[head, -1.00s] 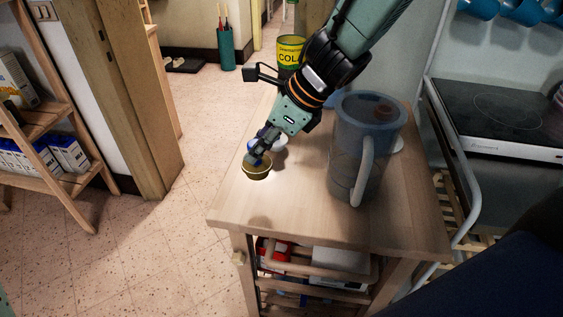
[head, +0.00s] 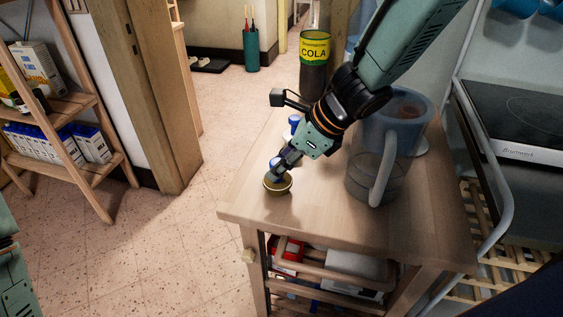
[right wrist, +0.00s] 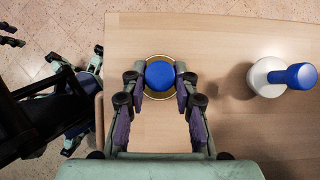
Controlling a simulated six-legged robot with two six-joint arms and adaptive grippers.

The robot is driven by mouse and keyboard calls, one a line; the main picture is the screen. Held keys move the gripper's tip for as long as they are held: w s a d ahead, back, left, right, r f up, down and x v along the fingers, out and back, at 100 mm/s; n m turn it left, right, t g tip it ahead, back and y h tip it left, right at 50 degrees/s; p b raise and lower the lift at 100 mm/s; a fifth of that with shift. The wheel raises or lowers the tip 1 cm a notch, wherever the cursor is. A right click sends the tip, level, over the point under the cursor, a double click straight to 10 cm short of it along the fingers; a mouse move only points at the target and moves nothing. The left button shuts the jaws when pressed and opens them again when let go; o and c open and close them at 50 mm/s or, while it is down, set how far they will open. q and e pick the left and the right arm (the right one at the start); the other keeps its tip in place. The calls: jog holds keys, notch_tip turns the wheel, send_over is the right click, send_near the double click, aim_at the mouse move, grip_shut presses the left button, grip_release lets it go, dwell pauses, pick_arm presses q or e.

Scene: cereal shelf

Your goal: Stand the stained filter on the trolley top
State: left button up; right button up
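The stained filter (head: 277,184) is a small round piece with a brownish-gold rim and a blue knob, which also shows in the right wrist view (right wrist: 160,77). It is upright at the trolley top's left front, close to the wood; I cannot tell whether it touches. My right gripper (head: 279,168) points down, its two fingers closed on either side of the blue knob. The trolley top (head: 330,225) is light wood. Part of my left arm shows at the head view's lower left. Dark finger-like parts at the right wrist view's left edge may be my left gripper (right wrist: 12,35).
A white piece with a blue knob (right wrist: 283,77) stands behind the filter. A large clear jug (head: 385,150) with a bluish top stands to the right. The front of the top is clear.

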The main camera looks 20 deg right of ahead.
jog(key=shift+o, duration=1.4)
jog(key=shift+w+a, duration=0.15)
jog(key=shift+a, duration=0.25)
jog(key=shift+o, duration=0.7)
jog(key=shift+w, duration=0.1)
jog(key=shift+d, duration=0.35)
jog(key=shift+a+r+p, duration=0.2)
jog(key=shift+r+p, duration=0.15)
pick_arm(q)
notch_tip(320, 180, up, 10)
jog(key=p, duration=0.9)
jog(key=shift+a, duration=0.2)
pick_arm(e)
jog(key=v, duration=1.1)
jog(key=shift+s+d+r, duration=0.2)
jog(key=shift+s+r, duration=0.05)
jog(key=shift+r, duration=0.05)
pick_arm(q)
jog(key=shift+w, duration=0.15)
pick_arm(e)
jog(key=shift+w, duration=0.1)
jog(key=shift+f, duration=0.1)
